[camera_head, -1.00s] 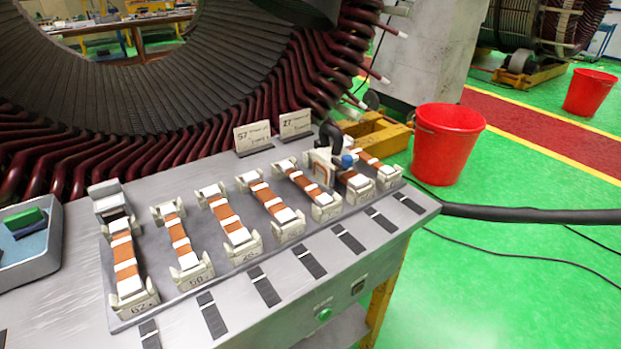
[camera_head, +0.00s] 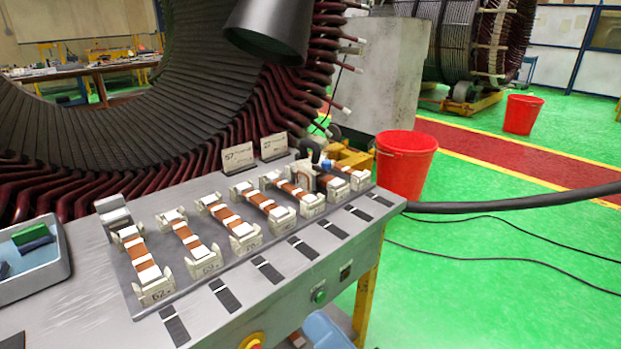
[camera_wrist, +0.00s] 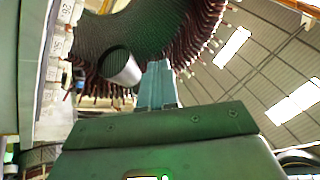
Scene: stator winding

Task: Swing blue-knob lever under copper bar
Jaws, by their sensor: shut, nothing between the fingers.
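The blue knob (camera_head: 326,164) shows in the head view at the right end of the row of copper bars. It sits close to a black bent handle (camera_head: 309,148) and a pale block; the lever's arm is too small to make out. The copper bars (camera_head: 228,217) lie slanted in white holders on the grey bench. In the wrist view my gripper (camera_wrist: 158,86) is shut and empty, pointing up towards the large stator, apart from the knob and bars. Several white holders stand at the upper left of that view.
The large stator (camera_head: 200,120) rises behind the bench (camera_head: 90,290), with a dark cone (camera_head: 270,32) in front of it. A blue tray (camera_head: 40,268) is at the left. A red bucket (camera_head: 404,165) stands right of the bench. A thick black cable (camera_head: 480,207) runs right.

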